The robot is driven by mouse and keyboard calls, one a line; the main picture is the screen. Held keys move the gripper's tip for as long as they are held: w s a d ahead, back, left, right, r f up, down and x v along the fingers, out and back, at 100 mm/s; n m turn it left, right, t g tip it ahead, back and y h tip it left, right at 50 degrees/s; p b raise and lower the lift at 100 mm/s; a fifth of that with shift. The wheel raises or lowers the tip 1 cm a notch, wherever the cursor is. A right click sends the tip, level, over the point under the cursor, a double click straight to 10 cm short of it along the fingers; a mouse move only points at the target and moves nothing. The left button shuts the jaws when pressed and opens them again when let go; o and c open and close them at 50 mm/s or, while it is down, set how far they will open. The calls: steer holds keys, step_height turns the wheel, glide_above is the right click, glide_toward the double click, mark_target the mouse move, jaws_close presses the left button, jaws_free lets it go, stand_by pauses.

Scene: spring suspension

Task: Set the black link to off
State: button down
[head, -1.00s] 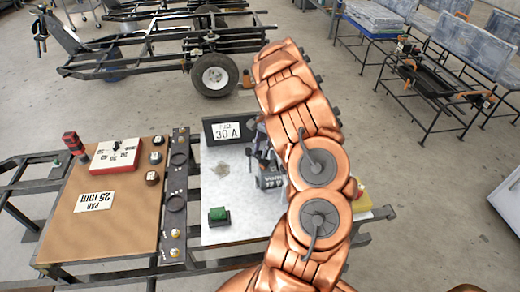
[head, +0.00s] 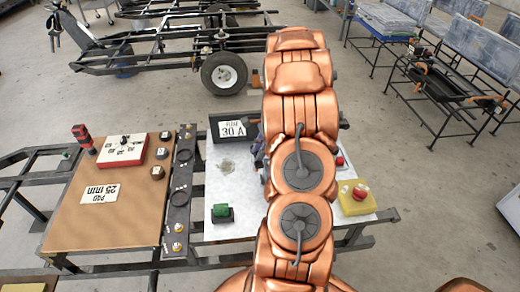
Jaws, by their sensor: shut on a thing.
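My gripper (head: 259,152) shows only as a dark sliver at the left edge of my copper arm, over the upper middle of the white board (head: 216,172). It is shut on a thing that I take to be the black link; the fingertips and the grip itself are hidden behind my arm. The black link cannot be made out now, so its setting cannot be read. A black tray marked 30 A (head: 233,130) is just left of the gripper, at the board's back edge.
A yellow box with a red button (head: 359,195) is right of my arm. A black strip with knobs (head: 180,195) and a brown board (head: 130,215) with a red-and-white dial box (head: 124,150) lie left.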

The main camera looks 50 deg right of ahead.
mark_target(258, 162)
steer(key=shift+w+a+m+t+h+p, duration=0.4)
steer(key=shift+w+m+p, duration=0.2)
steer(key=shift+m+p, duration=0.7)
steer(key=shift+w+a+m+t+h+p, duration=0.4)
steer(key=shift+w+a+m+p, duration=0.35)
steer(key=shift+m, duration=0.95)
steer(key=shift+w+a+m+t+h+p, duration=0.3)
steer(key=shift+w+m+h+p, duration=0.2)
steer(key=shift+m+p, duration=0.85)
steer(key=shift+m, duration=0.25)
steer(key=c, duration=0.9)
jaws_free()
steer(key=v, duration=1.2)
steer(key=shift+s, duration=0.1)
